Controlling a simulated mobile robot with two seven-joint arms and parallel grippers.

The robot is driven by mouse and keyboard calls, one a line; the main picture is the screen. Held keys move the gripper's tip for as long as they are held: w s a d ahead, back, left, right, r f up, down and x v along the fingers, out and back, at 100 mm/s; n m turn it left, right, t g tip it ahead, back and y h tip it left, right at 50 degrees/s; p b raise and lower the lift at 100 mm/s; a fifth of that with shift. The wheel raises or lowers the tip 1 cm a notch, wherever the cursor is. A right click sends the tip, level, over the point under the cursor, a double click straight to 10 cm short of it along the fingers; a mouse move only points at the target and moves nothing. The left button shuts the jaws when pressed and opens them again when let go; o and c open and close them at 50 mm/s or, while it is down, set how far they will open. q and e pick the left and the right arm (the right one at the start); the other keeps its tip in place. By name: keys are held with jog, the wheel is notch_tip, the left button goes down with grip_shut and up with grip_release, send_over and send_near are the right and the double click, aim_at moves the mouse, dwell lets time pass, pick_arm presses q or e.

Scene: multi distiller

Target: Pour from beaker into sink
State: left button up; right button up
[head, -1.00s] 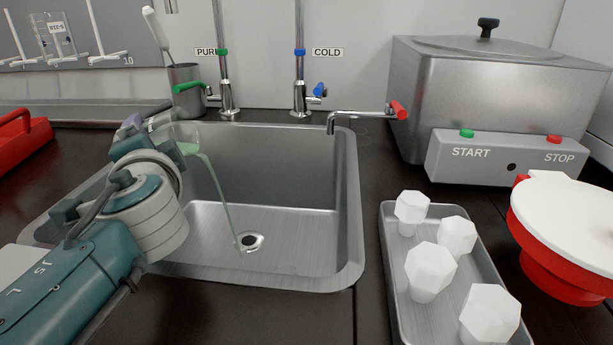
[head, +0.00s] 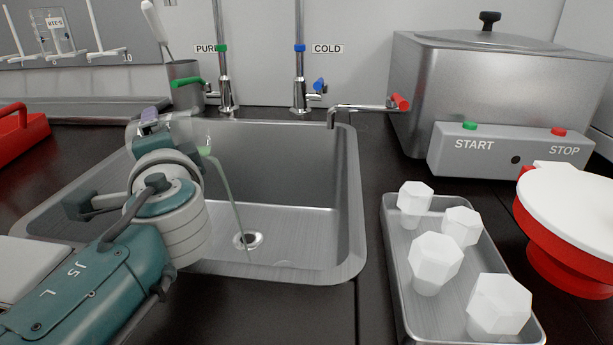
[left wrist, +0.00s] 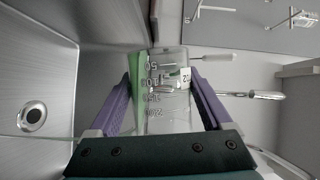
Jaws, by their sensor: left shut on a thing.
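My left gripper (left wrist: 160,108) is shut on a clear glass beaker (left wrist: 168,100) with volume marks, between its purple fingers in the left wrist view. The beaker is tipped on its side over the left part of the sink, with green liquid along one wall. In the head view most of the beaker is hidden behind my left wrist; its lip shows (head: 204,135). A thin green stream (head: 226,186) falls from the lip to the drain (head: 248,240) of the steel sink (head: 352,215). The right gripper is not in view.
Pure and cold taps (head: 301,95) stand behind the sink, with a spout (head: 345,108) at its back right corner. A metal tray (head: 397,255) with several white stoppers lies right of the sink. A steel bath (head: 500,90) and a red-and-white container (head: 572,225) stand further right.

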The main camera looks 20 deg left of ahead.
aim_at(138, 123)
pick_arm(q)
jog(key=shift+w+d+r+m+t+y+b, duration=0.1)
jog(key=shift+d+r+m+t+y+b, duration=0.2)
jog(key=shift+r+m+y+b, duration=0.5)
